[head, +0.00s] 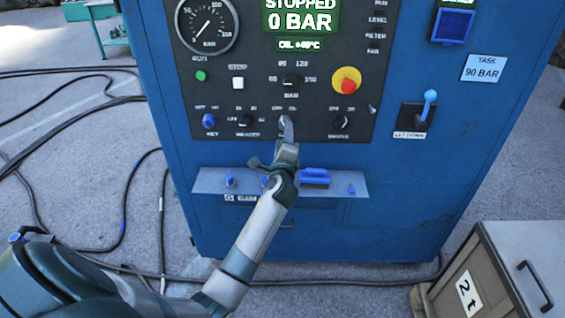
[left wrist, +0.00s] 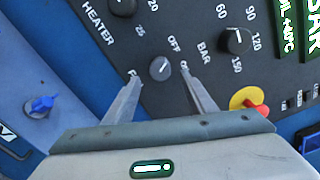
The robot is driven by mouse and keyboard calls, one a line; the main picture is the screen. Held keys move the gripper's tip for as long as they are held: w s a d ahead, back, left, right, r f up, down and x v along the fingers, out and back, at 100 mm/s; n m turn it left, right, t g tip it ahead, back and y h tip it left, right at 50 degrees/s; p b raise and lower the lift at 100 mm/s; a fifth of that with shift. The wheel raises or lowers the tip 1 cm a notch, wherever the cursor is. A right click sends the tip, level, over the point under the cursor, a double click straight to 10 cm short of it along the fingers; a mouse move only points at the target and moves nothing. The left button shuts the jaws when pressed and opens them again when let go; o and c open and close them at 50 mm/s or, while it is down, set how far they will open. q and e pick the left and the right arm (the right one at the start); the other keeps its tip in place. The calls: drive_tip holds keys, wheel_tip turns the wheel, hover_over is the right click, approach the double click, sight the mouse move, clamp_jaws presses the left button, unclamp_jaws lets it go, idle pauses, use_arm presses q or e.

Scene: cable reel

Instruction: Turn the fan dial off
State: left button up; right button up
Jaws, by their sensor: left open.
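A small grey dial (left wrist: 160,68) sits on the black control panel, between the heater dial and the bar dial in the left wrist view. OFF and ON marks show beside it; its name label cannot be read. My left gripper (left wrist: 159,73) is open, with one fingertip on each side of this dial; I cannot tell whether they touch it. In the head view my left gripper (head: 286,127) is at the lower middle of the panel and covers most of the dial. My right gripper is not in view.
A red and yellow stop button (head: 347,80) is at the upper right. A ledge (head: 212,181) with small blue items juts out below the panel. The display (head: 300,18) reads STOPPED, 0 BAR.

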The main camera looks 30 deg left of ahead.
use_arm(q)
drive_tip(key=b+v, duration=0.2)
drive_tip(key=v, duration=1)
drive_tip(key=shift+w+f, duration=0.1)
